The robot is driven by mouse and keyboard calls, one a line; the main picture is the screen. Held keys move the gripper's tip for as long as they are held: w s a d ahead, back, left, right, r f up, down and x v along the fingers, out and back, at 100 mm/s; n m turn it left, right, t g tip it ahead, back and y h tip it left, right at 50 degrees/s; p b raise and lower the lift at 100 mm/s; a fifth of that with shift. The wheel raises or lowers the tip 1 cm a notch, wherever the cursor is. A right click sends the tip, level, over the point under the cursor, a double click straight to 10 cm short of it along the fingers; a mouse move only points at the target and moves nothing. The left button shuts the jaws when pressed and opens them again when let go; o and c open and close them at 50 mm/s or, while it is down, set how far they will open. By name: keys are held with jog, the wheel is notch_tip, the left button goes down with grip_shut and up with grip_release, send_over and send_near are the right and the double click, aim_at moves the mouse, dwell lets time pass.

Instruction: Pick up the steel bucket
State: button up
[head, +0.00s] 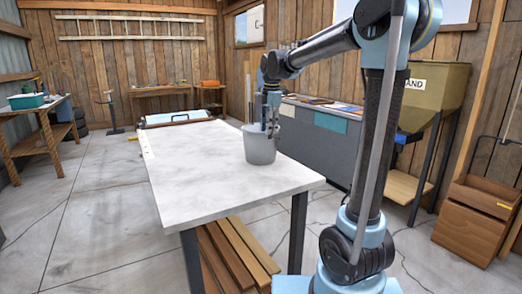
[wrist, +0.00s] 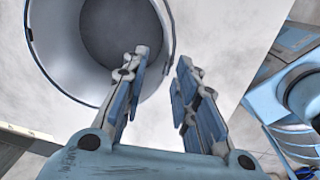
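The steel bucket (head: 259,150) stands upright on the pale tabletop (head: 200,165), near its right edge, in the head view. In the wrist view its open mouth and grey inner wall (wrist: 62,40) fill the upper left, and it looks empty. My gripper (head: 268,128) points down at the bucket's rim. In the wrist view my gripper (wrist: 163,58) is open, with a clear gap between its fingers. The left finger overlaps the bucket's mouth and the right finger lies outside it. The rim passes between them; I cannot tell whether either finger touches it.
A grey cabinet (head: 310,135) stands behind the table on the right. A hopper on legs (head: 435,95) and a wooden box (head: 475,220) stand farther right. Much of the tabletop is clear.

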aim_at(269, 151)
notch_tip(269, 151, down, 4)
jog(key=shift+w+a+r, duration=0.1)
jog(key=shift+w+r, duration=0.05)
jog(key=shift+w+d+f, duration=0.1)
jog(key=shift+w+f, duration=0.1)
jog(key=shift+f, duration=1.15)
jog(key=shift+w+d+f, duration=0.1)
jog(key=shift+w+f, duration=0.1)
jog(key=shift+f, duration=1.1)
grip_shut()
